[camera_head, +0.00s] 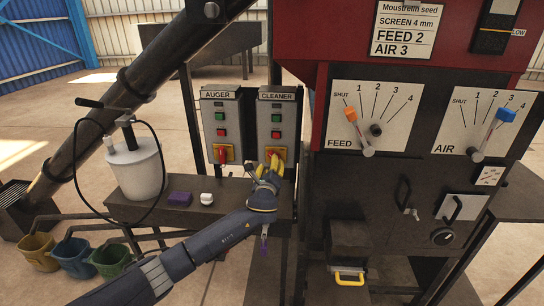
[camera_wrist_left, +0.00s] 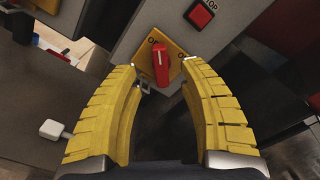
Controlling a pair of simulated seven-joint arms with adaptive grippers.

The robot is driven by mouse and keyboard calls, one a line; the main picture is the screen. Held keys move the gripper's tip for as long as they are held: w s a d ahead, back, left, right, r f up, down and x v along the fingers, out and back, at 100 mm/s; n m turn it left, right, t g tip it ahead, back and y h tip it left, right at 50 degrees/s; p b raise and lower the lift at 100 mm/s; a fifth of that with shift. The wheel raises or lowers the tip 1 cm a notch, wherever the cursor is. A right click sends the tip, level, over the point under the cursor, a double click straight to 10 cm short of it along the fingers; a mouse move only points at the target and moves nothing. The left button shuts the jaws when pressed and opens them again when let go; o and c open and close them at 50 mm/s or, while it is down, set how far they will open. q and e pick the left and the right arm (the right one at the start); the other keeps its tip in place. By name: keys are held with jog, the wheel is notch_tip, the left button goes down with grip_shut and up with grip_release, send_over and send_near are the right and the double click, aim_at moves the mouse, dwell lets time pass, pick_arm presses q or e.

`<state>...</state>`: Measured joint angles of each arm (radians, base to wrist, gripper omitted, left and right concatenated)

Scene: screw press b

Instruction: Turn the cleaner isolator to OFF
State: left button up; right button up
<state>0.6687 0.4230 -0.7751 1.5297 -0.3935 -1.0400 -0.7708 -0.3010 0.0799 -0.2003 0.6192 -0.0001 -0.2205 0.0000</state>
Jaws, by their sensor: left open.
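The cleaner isolator is a red rotary handle on a yellow plate, low on the grey CLEANER box (camera_head: 276,112). In the left wrist view the red handle (camera_wrist_left: 161,64) stands roughly upright in the picture between my fingertips, on the yellow plate (camera_wrist_left: 178,50). The plate's lettering is partly covered and too small to read fully. My left gripper (camera_head: 271,164), with yellow fingers, is in front of the plate and hides most of the handle in the head view. In the wrist view its fingers are apart on either side of the handle, with gaps showing. My right gripper is not in view.
The AUGER box (camera_head: 221,117) with its own red isolator (camera_head: 223,154) stands just left. Below is a dark shelf (camera_head: 236,193) with a white pot (camera_head: 136,170), a purple block (camera_head: 180,199) and a small white item (camera_head: 206,198). The red and black machine (camera_head: 397,215) stands close on the right.

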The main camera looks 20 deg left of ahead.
aim_at(272, 155)
pick_arm(q)
jog(key=shift+w+a, duration=0.25)
jog(key=shift+w, duration=0.95)
jog(key=shift+w+a, duration=0.25)
jog(key=shift+w, duration=0.95)
jog(key=shift+w+a, duration=0.25)
jog(key=shift+w, duration=0.95)
jog(key=shift+c, duration=0.5)
grip_shut()
